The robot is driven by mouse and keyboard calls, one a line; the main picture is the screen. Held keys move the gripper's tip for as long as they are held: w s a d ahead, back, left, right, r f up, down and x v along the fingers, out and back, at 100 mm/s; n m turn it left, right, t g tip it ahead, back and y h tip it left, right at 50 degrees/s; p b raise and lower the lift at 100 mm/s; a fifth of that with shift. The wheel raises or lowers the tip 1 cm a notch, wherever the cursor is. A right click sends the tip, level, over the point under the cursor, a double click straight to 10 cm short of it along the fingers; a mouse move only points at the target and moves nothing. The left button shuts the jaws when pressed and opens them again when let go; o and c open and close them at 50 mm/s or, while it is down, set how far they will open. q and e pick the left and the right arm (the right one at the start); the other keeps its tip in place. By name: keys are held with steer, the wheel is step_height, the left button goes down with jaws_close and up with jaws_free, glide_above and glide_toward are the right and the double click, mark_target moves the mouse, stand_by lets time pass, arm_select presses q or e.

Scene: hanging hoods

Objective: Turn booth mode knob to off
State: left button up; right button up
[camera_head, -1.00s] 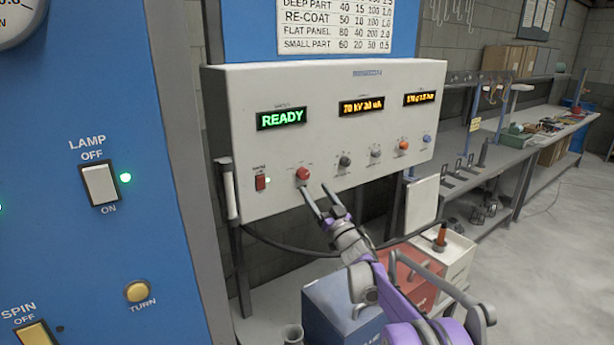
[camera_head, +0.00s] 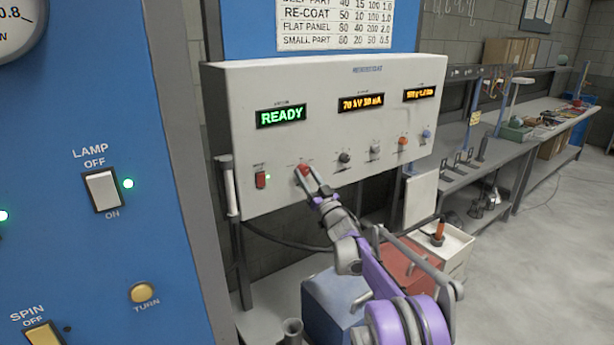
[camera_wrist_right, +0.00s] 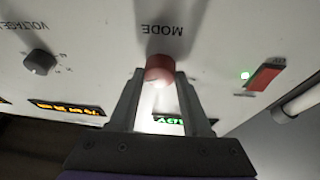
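The mode knob is the red round knob (camera_head: 303,169) on the front of the white control box (camera_head: 320,110). In the right wrist view the red knob (camera_wrist_right: 159,70) sits beside the word MODE, seen upside down. My right gripper (camera_head: 309,178) is at the knob, and its two fingertips lie on either side of it in the wrist view (camera_wrist_right: 160,85). The fingers look apart by about the knob's width; whether they press on it I cannot tell. The knob's pointer direction is not readable. The READY display (camera_head: 281,116) is lit green. My left gripper is out of view.
A red rocker switch (camera_head: 261,180) with a green light is left of the knob. A dark voltage knob (camera_head: 345,157) and other knobs are to its right. A blue panel (camera_head: 110,240) stands close at left. Bins (camera_head: 335,300) are below the box.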

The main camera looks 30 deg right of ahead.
jaws_close()
steer(key=shift+n+y, duration=0.4)
steer(key=shift+n, duration=0.2)
steer(key=n+y, duration=0.2)
steer(key=n, duration=0.2)
steer(key=shift+d+b, duration=0.15)
steer(key=shift+b, duration=0.15)
steer(key=n+g+y, duration=0.1)
steer(key=n+y, duration=0.2)
steer(key=n, duration=0.2)
steer(key=shift+d+n, duration=0.1)
steer(key=shift+n, duration=0.3)
steer(key=shift+r+n+g+y+p, duration=0.1)
steer(key=shift+n+g+y, duration=0.3)
steer(key=shift+n, duration=0.6)
steer(key=shift+f+n+g+y+p, duration=0.15)
steer(key=shift+n+y, duration=0.3)
steer(key=shift+n, duration=0.55)
steer(key=shift+r+n+g+y+p, duration=0.15)
steer(key=shift+n+g+y, duration=0.25)
steer(key=shift+n, duration=0.6)
